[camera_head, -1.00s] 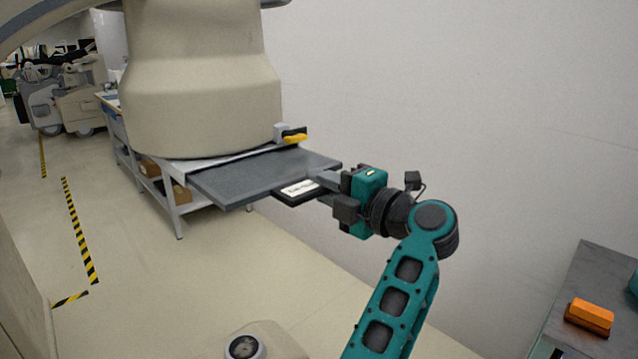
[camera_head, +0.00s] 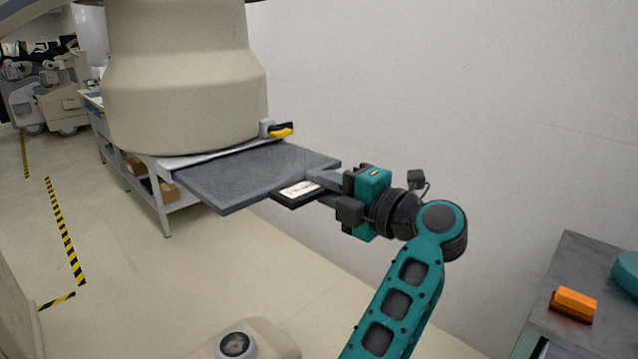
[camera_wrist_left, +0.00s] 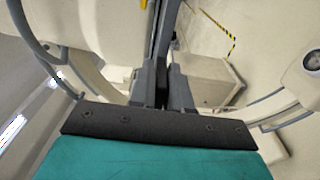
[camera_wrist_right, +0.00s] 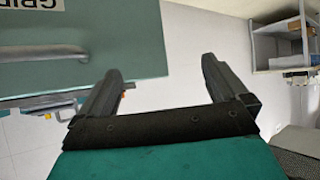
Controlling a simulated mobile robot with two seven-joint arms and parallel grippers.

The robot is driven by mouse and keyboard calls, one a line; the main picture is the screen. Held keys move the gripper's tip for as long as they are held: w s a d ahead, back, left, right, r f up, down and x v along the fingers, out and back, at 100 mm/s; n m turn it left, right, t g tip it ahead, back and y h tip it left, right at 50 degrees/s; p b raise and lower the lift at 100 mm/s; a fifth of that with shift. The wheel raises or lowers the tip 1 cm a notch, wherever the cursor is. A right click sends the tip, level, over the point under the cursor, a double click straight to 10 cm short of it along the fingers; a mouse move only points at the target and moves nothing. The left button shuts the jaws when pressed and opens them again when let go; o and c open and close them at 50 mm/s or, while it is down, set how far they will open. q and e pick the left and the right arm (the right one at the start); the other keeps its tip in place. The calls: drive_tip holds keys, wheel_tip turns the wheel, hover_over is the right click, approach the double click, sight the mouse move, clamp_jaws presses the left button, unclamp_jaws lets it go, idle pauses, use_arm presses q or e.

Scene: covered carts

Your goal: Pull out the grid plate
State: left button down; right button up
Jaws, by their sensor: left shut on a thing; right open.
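The grid plate (camera_head: 245,176) is a flat dark grey panel. It sticks out from under the large beige machine housing (camera_head: 185,95), and its far part is hidden below that housing. A dark grip with a white label (camera_head: 299,189) sits at its near edge. My left gripper (camera_head: 322,186) is shut on the plate at this near edge. In the left wrist view the plate (camera_wrist_left: 166,35) shows edge-on as a dark strip between the closed fingers. My right gripper (camera_wrist_right: 166,75) is open and empty, in front of a teal panel with a metal handle (camera_wrist_right: 40,53).
A metal-framed table (camera_head: 165,212) stands beneath the housing. A yellow-tipped latch (camera_head: 281,132) is at the housing's right side. A grey cart top (camera_head: 570,270) with an orange block (camera_head: 575,302) is at the right. A white wall (camera_head: 450,90) runs close behind the plate.

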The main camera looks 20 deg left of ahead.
use_arm(q)
drive_tip(key=shift+v, duration=1)
drive_tip(key=v, duration=0.7)
drive_tip(key=shift+s+d, duration=0.2)
drive_tip(key=shift+s, duration=0.1)
idle(1.2)
drive_tip(key=shift+d+r, duration=0.1)
drive_tip(key=shift+d, duration=0.05)
idle(0.3)
